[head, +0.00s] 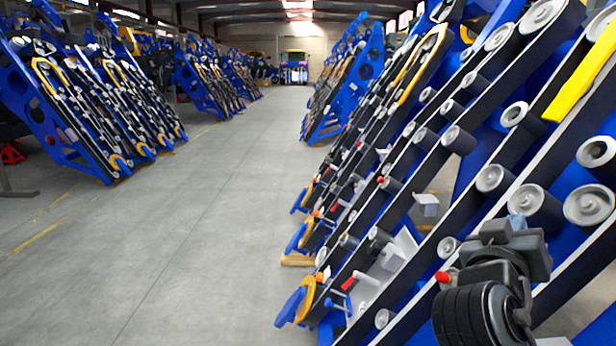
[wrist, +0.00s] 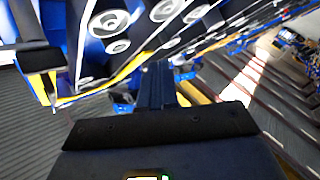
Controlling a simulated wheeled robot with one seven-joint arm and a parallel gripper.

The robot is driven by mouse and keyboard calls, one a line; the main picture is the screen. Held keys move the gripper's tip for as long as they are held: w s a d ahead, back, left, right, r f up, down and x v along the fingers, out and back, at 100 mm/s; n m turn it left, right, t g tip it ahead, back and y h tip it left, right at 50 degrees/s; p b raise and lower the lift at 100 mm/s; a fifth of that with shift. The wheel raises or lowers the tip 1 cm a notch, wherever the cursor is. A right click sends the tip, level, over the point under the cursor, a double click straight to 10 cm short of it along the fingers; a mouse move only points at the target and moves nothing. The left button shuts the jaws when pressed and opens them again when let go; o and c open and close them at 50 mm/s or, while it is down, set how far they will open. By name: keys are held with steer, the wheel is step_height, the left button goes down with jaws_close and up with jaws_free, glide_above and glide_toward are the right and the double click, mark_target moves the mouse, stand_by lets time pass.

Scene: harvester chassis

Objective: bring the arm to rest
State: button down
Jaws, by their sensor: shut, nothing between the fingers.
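My gripper (wrist: 156,84) shows in the wrist view, its dark fingers together and nothing between them. Its wide dark body fills the bottom of that view. Blue chassis parts with grey rollers (wrist: 110,22) lie beyond the fingertips, and no contact is visible. In the head view, a dark jointed part at the lower right, which looks like my arm, stands in front of the near harvester chassis (head: 440,190). My fingertips cannot be made out there.
The near chassis slopes up along the right, with rollers, black rails and a yellow bar (head: 582,72). More blue chassis (head: 85,100) lean along the left. The grey floor aisle (head: 200,230) between them is clear.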

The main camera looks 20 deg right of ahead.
steer(key=s+a+f+n+t+y, duration=0.3)
steer(key=s+a+f+n+y, duration=0.25)
steer(key=f, duration=0.45)
steer(key=s+a+f+n+t+y, duration=0.2)
steer(key=s+a+f+n+y, duration=0.2)
steer(key=s+a+f+y, duration=0.4)
steer(key=s+a+m+y, duration=0.1)
steer(key=s+a, duration=0.2)
steer(key=s, duration=0.7)
steer(key=s+a+m+y, duration=0.1)
steer(key=s+a+m, duration=0.1)
steer(key=s, duration=0.7)
steer(key=shift+s+a+r+y, duration=0.35)
steer(key=shift+s+a, duration=0.05)
steer(key=shift+a, duration=0.45)
steer(key=c, duration=1.8)
jaws_free()
steer(key=shift+m, duration=0.25)
steer(key=shift+c, duration=0.2)
